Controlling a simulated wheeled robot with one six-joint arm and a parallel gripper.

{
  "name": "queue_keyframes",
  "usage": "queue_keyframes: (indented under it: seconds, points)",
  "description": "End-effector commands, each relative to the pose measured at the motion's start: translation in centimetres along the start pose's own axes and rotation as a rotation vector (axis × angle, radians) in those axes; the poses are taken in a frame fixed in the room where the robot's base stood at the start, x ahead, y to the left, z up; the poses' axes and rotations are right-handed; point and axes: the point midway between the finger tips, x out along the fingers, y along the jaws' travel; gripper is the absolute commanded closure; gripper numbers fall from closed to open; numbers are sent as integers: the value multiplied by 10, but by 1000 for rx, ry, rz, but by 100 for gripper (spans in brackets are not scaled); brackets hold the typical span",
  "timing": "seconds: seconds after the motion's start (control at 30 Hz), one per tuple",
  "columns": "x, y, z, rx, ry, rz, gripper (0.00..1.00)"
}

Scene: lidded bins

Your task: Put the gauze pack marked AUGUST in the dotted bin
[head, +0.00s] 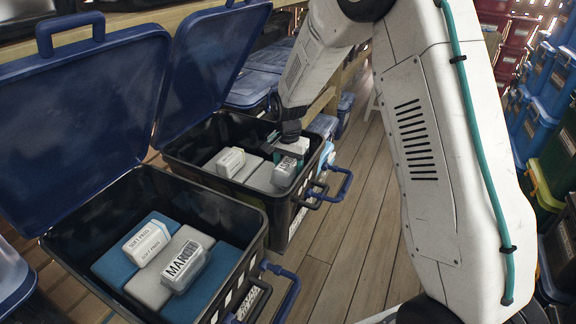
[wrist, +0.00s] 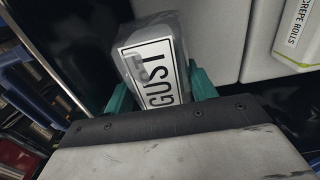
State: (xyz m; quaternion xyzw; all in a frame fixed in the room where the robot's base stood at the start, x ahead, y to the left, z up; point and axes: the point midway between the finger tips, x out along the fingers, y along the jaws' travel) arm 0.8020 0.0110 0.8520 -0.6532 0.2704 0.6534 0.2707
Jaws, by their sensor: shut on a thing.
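The gauze pack (wrist: 150,55) is grey with a white label; the letters GUST show in the wrist view and the rest is hidden behind my gripper. My gripper (wrist: 162,88) has its teal fingers shut on the pack's two sides. In the head view my gripper (head: 288,160) is down inside the far black bin (head: 222,187), with the pack (head: 285,173) at its fingers. I cannot tell whether the pack touches the blocks under it. The near black bin (head: 85,205) stands in front. Both bins bear pale front markings, and I cannot make out which is dotted.
The near bin holds a grey pack marked MARCH (head: 187,268) and a white soft pads box (head: 147,243) on blue and grey blocks. A crepe rolls box (wrist: 292,30) lies in the far bin. Both blue lids (head: 75,115) stand open. Plank floor (head: 345,235) is clear at right.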

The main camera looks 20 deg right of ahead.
Motion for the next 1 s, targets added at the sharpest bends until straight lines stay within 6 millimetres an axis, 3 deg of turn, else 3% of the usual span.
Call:
queue_keyframes:
  seconds: [0.33,0.37,0.4,0.77,1.0]
  points:
    - [8,0,0,0,0,0,69]
    - [8,0,0,0,0,1,41]
    - [8,0,0,0,0,1,35]
    - [3,0,0,0,1,-1,35]
    - [-40,-1,-1,0,3,-4,35]
